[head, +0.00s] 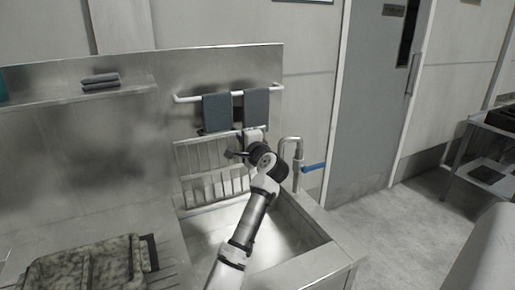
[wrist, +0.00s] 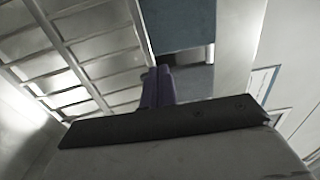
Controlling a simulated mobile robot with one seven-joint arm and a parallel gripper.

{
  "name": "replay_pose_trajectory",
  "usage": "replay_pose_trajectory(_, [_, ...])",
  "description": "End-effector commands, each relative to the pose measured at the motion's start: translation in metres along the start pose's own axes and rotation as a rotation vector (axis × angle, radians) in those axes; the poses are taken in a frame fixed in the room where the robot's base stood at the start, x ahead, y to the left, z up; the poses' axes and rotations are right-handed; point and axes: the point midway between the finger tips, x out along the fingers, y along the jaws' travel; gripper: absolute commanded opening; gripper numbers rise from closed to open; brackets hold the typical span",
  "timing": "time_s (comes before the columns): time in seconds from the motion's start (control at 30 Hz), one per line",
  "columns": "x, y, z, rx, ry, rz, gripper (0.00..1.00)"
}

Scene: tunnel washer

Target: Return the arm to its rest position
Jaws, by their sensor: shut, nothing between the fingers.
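My arm (head: 243,235) reaches up and forward over the sink in the head view, with its wrist in front of the rack and below the towel rail. My gripper (wrist: 158,74) shows in the wrist view as two dark purplish fingers side by side, shut with nothing between them. The fingers point toward the area of the rack and a hanging towel. In the head view my wrist and the last joints largely hide the gripper, so its exact distance from the rack cannot be told.
A metal rack (head: 205,178) stands at the sink's back. Two grey towels (head: 257,107) hang on a white rail (head: 187,98). A tap (head: 297,150) with a blue lever (head: 314,167) is close right of my wrist. A stained tray (head: 85,268) lies left. The sink basin (head: 290,240) looks empty.

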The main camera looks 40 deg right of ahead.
Motion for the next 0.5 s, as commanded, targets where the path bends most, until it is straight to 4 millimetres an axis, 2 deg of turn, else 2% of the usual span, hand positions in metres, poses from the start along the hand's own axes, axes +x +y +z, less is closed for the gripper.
replay_pose_trajectory(0.1, [-0.028, 0.001, -0.002, -0.004, 0.006, -0.005, 0.00])
replay_pose_trajectory(0.3, [-0.067, -0.005, -0.001, -0.003, 0.005, -0.004, 0.00])
replay_pose_trajectory(0.5, [-0.087, -0.010, -0.001, -0.001, 0.003, -0.002, 0.00])
